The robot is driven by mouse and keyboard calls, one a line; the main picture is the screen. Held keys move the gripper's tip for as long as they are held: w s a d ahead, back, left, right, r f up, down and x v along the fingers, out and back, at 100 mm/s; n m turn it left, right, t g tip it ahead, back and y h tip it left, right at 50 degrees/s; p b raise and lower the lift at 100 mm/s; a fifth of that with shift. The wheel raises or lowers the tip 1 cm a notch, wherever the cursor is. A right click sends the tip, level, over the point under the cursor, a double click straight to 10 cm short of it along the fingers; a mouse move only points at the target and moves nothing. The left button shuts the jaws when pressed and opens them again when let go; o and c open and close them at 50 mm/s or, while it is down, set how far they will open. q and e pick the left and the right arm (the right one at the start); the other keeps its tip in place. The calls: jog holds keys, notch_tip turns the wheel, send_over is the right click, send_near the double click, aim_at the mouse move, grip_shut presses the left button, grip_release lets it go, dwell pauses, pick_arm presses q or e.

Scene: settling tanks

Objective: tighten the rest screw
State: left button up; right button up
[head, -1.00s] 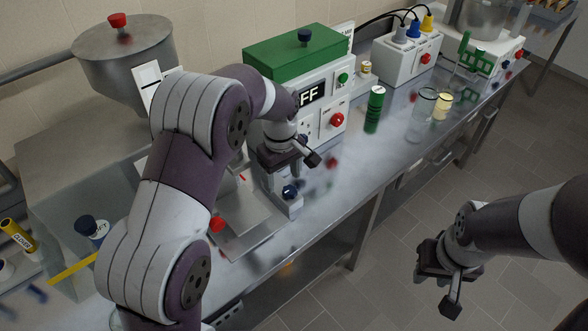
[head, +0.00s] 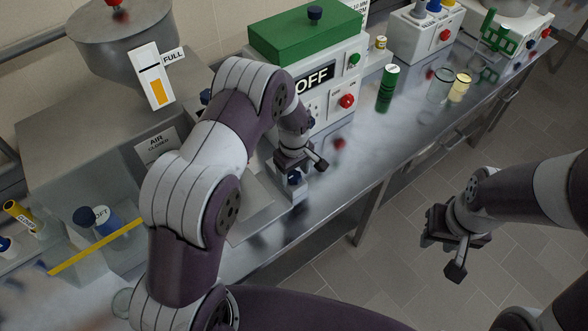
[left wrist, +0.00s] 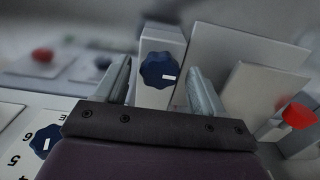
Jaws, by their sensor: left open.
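A dark blue lobed knob with a white mark, which I take to be the rest screw (left wrist: 158,70), is on the end of a pale grey block (left wrist: 152,97). In the head view the knob (head: 294,178) shows just below my left gripper (head: 303,161). In the left wrist view my left gripper (left wrist: 162,85) is open, with one finger on each side of the knob. I cannot tell whether either finger touches it. My right gripper (head: 452,245) hangs over the floor beyond the bench edge, away from the knob; its jaw gap is not clear.
A white box marked OFF (head: 343,75) with a green top and red button stands behind my left gripper. A red knob (left wrist: 299,116) is at right in the wrist view. A green cylinder (head: 387,88) and glass jar (head: 440,85) stand further right. The bench front (head: 340,185) is clear.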

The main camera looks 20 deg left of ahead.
pick_arm(q)
jog(key=shift+s, duration=0.15)
jog(key=shift+w, duration=0.2)
jog(key=c, duration=1.1)
jog(key=shift+o, duration=0.2)
jog(key=shift+m, duration=0.3)
jog(key=m+b, duration=0.1)
jog(key=m, duration=0.2)
jog(key=shift+m, duration=0.4)
jog(key=m+b, duration=0.1)
jog(key=m, duration=0.3)
jog(key=shift+m, duration=0.3)
jog(key=m, duration=0.4)
jog(key=shift+w+m+b, duration=0.1)
jog(key=shift+m+b, duration=0.25)
jog(key=shift+m, duration=2.05)
jog(key=shift+r, duration=0.1)
